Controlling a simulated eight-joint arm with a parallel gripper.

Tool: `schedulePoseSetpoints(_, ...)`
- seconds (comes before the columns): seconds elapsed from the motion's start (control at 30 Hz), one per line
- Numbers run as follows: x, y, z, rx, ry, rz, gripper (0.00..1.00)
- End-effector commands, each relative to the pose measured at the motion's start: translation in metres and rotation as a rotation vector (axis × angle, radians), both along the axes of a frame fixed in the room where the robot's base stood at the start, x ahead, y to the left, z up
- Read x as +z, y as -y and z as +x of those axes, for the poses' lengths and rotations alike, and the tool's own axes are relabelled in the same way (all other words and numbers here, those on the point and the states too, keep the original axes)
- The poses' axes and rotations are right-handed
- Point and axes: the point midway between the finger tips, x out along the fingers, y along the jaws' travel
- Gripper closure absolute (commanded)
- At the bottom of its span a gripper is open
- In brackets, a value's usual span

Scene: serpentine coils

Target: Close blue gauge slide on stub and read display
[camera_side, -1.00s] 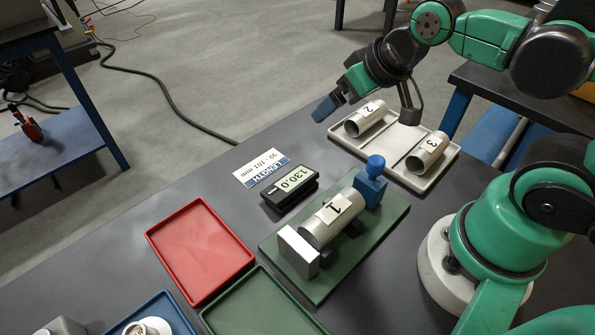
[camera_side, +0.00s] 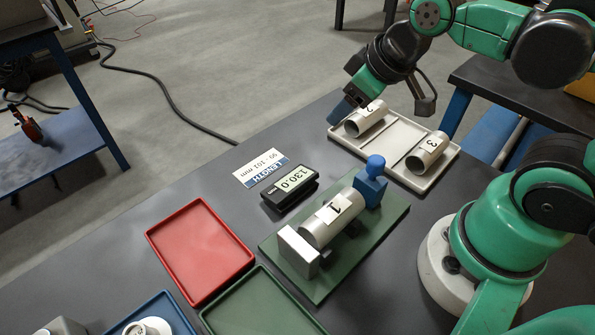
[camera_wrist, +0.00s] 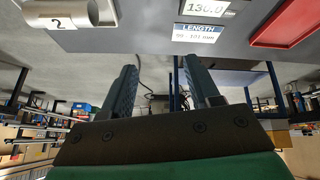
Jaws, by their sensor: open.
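The blue gauge slide (camera_side: 370,184) with its round knob stands at the far end of the green gauge base (camera_side: 335,268). The silver stub marked 1 (camera_side: 331,217) lies on the base between the slide and a fixed metal block (camera_side: 298,250). I cannot tell whether the slide touches the stub. The display (camera_side: 290,188) beside the base reads 130.0; part of it also shows in the wrist view (camera_wrist: 207,6). My gripper (camera_side: 343,114) is empty near stub 2, away from the slide; in the wrist view its two fingers (camera_wrist: 160,82) are apart.
A pale tray (camera_side: 440,170) holds stub 2 (camera_side: 366,120) and stub 3 (camera_side: 427,152). A label (camera_side: 261,169) reads LENGTH 99 - 101 mm. Red (camera_side: 200,250), green (camera_side: 260,305) and blue (camera_side: 190,325) trays stand near the front. The table behind the label is clear.

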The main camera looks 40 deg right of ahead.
Motion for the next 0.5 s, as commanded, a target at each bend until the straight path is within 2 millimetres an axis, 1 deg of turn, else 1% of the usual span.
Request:
schedulePoseSetpoints(0.13,0.004,-0.003,-0.02,0.395,-0.171,-0.183,0.45)
schedulePoseSetpoints(0.3,0.014,-0.006,-0.046,0.899,-0.346,-0.317,0.45)
schedulePoseSetpoints(0.4,0.02,-0.007,-0.058,1.119,-0.407,-0.346,0.45)
schedulePoseSetpoints(0.5,0.023,-0.007,-0.065,1.255,-0.437,-0.355,0.45)
